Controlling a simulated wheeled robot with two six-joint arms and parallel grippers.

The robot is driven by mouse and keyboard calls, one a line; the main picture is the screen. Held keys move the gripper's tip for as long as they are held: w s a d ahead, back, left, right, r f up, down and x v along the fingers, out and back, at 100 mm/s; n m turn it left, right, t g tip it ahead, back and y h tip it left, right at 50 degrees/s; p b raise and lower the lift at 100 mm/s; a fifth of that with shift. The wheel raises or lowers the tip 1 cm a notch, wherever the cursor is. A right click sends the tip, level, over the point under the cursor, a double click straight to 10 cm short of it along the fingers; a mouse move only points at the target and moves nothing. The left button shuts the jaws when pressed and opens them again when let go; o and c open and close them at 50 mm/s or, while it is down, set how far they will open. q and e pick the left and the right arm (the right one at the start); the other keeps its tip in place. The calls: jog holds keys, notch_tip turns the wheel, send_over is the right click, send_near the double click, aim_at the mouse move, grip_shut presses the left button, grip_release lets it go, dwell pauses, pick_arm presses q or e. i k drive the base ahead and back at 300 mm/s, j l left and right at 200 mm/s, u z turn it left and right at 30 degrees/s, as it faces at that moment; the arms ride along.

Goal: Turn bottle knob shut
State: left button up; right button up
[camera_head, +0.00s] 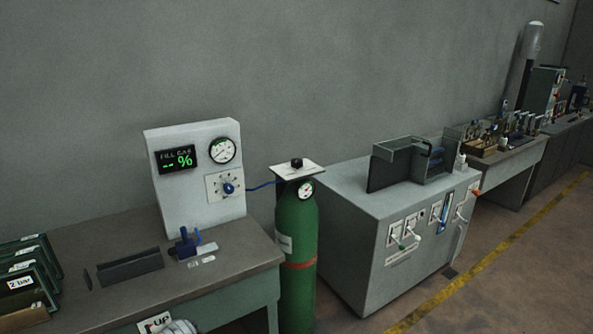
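A green gas bottle (297,240) with an orange-red band stands upright on the floor between the bench and a grey cabinet. A white plate sits on its top, and a small black knob (297,163) stands on that plate. A small round gauge (306,189) is on the bottle's neck. A blue hose runs from the bottle to a white panel (200,172) with a "FILL GAS --%" display, a dial gauge and a blue knob (228,188). Neither of my grippers is clearly visible. How far the black knob is turned cannot be told.
The bench (225,248) holds a dark rail, a blue fixture and a rack of dark green plates (30,275) marked "2 bar". The grey cabinet (345,235) stands right of the bottle. Open floor with a yellow line (480,267) lies at the lower right.

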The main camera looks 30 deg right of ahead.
aim_at(296, 163)
jog(key=i+l+z, duration=0.4)
jog(key=l, duration=0.2)
jog(key=i+l+z, duration=0.4)
jog(key=i+l, duration=0.1)
jog(key=i, duration=0.1)
